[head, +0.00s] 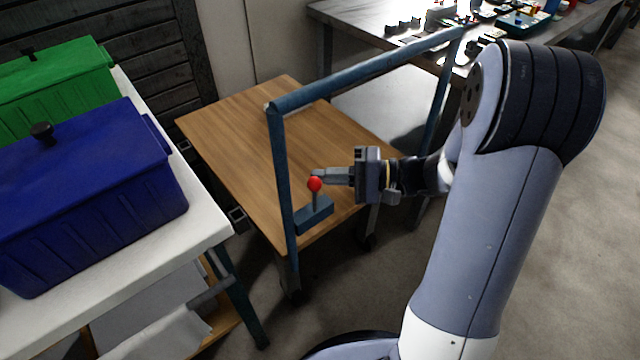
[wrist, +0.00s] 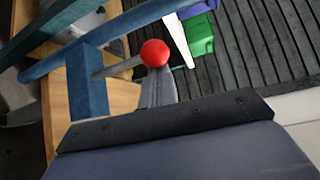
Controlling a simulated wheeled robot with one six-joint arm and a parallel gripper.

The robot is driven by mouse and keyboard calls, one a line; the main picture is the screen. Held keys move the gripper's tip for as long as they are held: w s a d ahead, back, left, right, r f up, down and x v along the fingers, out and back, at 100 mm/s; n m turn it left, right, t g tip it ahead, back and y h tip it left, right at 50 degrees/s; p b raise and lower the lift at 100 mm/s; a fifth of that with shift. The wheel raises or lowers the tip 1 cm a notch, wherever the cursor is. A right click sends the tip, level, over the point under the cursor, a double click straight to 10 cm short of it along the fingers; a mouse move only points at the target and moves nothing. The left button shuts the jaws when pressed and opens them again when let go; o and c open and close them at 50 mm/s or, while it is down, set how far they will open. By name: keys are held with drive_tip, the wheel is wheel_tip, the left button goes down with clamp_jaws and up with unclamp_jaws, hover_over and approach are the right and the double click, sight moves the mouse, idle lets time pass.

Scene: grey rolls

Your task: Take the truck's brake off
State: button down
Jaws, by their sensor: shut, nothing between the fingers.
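The truck has a wooden deck (head: 235,125) and a blue tube handle frame (head: 360,75). A brake lever with a red ball knob (head: 315,184) stands upright from a blue block (head: 314,215) at the near side of the frame. My gripper (head: 322,175) is shut and empty, its fingertips right at the knob from the right. In the wrist view the red knob (wrist: 154,53) is at the tips of my fingers (wrist: 157,85), with the grey lever rod running left to the blue block (wrist: 87,82). I cannot tell whether the fingers touch the knob.
A white-topped table (head: 205,235) on the left holds a blue bin (head: 90,200) and a green bin (head: 60,85). A metal workbench (head: 350,15) with small parts stands behind the truck. Open floor (head: 560,250) lies to the right.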

drive_tip(key=shift+s+d+f+b, duration=0.2)
drive_tip(key=shift+s+d+b, duration=0.35)
drive_tip(key=shift+s, duration=0.25)
drive_tip(key=shift+s+d+f+b, duration=0.2)
drive_tip(key=shift+s+d+b, duration=0.35)
drive_tip(key=shift+s, duration=0.25)
